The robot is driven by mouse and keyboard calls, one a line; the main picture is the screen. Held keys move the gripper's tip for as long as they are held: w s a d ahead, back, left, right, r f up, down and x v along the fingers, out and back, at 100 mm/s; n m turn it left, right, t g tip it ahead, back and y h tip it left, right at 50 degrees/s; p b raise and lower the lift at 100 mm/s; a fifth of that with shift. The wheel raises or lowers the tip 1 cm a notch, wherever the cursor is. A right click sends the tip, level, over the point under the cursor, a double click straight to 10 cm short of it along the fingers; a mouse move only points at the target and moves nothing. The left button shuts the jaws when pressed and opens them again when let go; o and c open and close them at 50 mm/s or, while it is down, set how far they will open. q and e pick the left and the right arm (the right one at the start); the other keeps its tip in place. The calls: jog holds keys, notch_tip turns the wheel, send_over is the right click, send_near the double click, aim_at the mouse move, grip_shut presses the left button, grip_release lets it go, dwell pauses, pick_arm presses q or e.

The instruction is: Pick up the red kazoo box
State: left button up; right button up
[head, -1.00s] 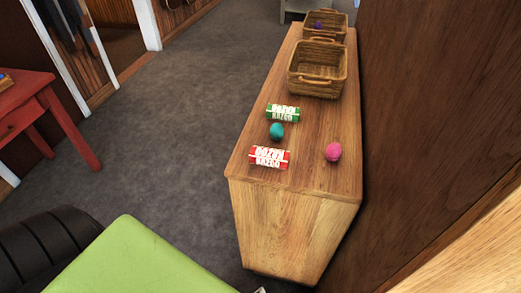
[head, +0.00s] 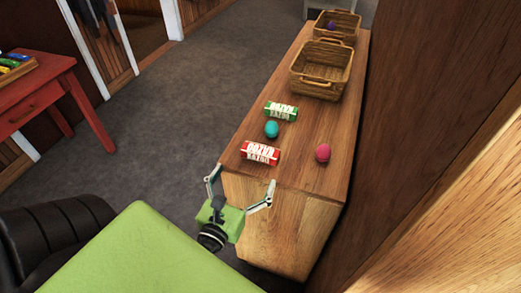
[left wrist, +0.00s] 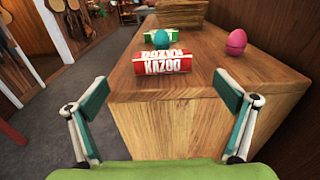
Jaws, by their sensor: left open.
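The red kazoo box (head: 260,152), with white lettering, lies near the front edge of the wooden counter (head: 300,174). It also shows in the left wrist view (left wrist: 161,64), lying beyond and between my fingers. My left gripper (head: 241,190) is open and empty. It is just short of the counter's near edge, with its fingers pointing toward the red box and apart from it. In the left wrist view its two fingers (left wrist: 165,97) stand wide apart. My right gripper is not in view.
A teal egg (head: 271,130) and a green kazoo box (head: 281,111) lie behind the red box. A pink egg (head: 323,152) lies to its right. Wicker baskets (head: 318,84) stand farther back. A wooden wall (head: 430,90) runs along the counter's right side. A red table (head: 60,92) stands left.

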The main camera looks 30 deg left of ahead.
aim_at(258, 155)
pick_arm(q)
jog(key=p+x, duration=0.1)
jog(key=x, duration=0.4)
jog(key=shift+w+a+p, duration=0.1)
jog(key=shift+w+p, duration=0.25)
jog(key=shift+w, duration=0.25)
jog(key=p+x, duration=0.2)
jog(key=x, duration=0.2)
jog(key=shift+w, duration=0.4)
jog(key=c, duration=1)
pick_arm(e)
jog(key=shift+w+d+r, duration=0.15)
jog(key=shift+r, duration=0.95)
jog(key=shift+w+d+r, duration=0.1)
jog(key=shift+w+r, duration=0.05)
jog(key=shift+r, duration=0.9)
